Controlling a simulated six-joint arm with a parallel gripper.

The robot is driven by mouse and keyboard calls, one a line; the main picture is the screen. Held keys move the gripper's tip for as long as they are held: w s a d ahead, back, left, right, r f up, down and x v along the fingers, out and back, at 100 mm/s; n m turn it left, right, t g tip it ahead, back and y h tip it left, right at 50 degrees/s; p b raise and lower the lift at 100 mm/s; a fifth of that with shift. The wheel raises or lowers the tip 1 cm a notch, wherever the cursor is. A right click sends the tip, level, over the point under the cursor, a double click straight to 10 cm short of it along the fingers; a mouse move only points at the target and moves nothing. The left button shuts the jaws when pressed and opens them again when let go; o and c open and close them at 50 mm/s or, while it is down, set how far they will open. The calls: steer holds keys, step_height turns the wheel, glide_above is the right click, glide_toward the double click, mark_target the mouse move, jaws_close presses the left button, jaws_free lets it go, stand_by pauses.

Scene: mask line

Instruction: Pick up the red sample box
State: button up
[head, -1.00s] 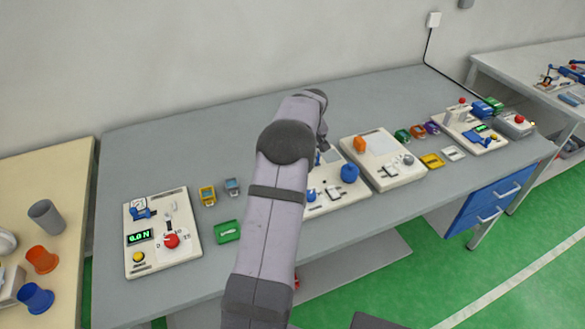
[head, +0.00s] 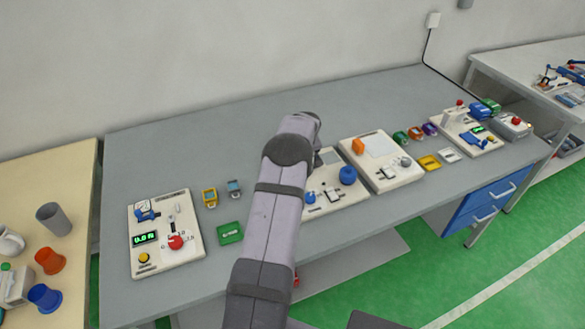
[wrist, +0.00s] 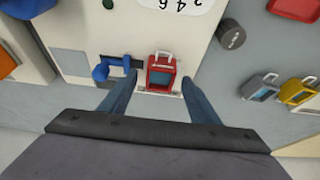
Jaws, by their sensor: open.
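The red sample box (wrist: 161,79) shows in the wrist view, with a pale handle at its top end and a grey-blue inner face. It sits at the edge of a white panel (wrist: 85,22). My gripper (wrist: 159,76) is open, its two blue-grey fingers on either side of the box in the picture, with gaps between. I cannot tell how far the fingertips are above it. In the head view my arm covers the middle of the bench, and neither the red box nor the fingers can be made out.
A blue clamp-like part (wrist: 112,69) is close to the left finger. A dark cylinder (wrist: 230,35), a grey-blue box (wrist: 260,88) and a yellow box (wrist: 297,91) lie to the right. White instrument panels (head: 166,235) stand along the grey bench (head: 245,125), whose back strip is clear.

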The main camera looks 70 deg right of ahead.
steer(key=shift+f, duration=0.1)
steer(key=c, duration=1.2)
steer(key=shift+c, duration=0.2)
